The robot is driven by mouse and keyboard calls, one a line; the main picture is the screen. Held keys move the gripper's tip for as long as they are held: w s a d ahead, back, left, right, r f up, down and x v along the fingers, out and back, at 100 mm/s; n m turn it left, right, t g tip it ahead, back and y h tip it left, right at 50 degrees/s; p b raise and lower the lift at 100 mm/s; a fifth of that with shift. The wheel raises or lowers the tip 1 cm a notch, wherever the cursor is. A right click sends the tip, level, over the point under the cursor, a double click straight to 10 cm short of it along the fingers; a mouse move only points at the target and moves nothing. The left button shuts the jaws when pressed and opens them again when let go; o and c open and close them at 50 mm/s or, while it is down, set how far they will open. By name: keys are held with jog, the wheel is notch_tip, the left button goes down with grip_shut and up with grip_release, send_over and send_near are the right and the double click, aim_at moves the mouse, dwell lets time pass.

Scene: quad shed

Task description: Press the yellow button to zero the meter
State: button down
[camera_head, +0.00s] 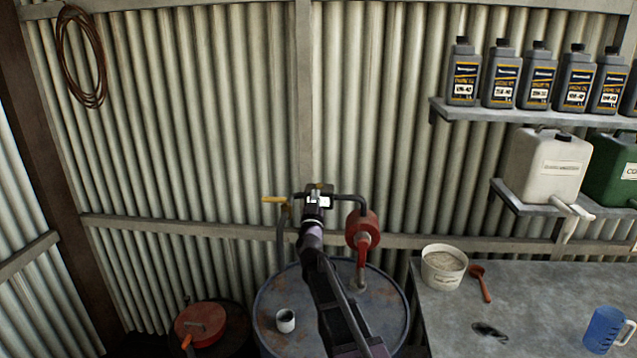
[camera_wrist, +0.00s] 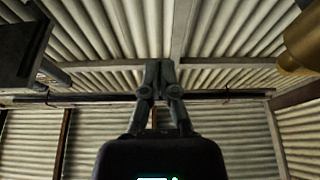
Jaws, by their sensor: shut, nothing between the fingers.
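My gripper (camera_head: 318,190) is at the top of the pump pipework above the drum in the head view. In the wrist view my gripper (camera_wrist: 160,66) is shut and empty, its fingertips together. A small pale and dark part, perhaps the meter (camera_head: 326,202), shows just beside my gripper, mostly hidden by it and the arm. I cannot make out the yellow button in either view. A dark box-like part (camera_wrist: 24,48) fills the wrist view's upper left, and a brass-coloured part (camera_wrist: 300,38) its upper right; both are apart from the fingers.
The red pump (camera_head: 362,228) stands on the rusty drum (camera_head: 268,302), with a yellow lever (camera_head: 273,199) left of my gripper. The bench (camera_head: 540,300) at right holds a tub (camera_head: 443,268) and blue jug (camera_head: 606,330).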

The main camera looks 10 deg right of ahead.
dwell(0.4)
notch_tip(320, 180, up, 4)
jog(key=p, duration=0.4)
send_over(319, 184)
jog(key=s, duration=0.1)
jog(key=shift+s+a, duration=0.2)
jog(key=shift+a, duration=0.05)
jog(key=shift+s+f+b, duration=0.15)
jog(key=shift+f+b, duration=2.05)
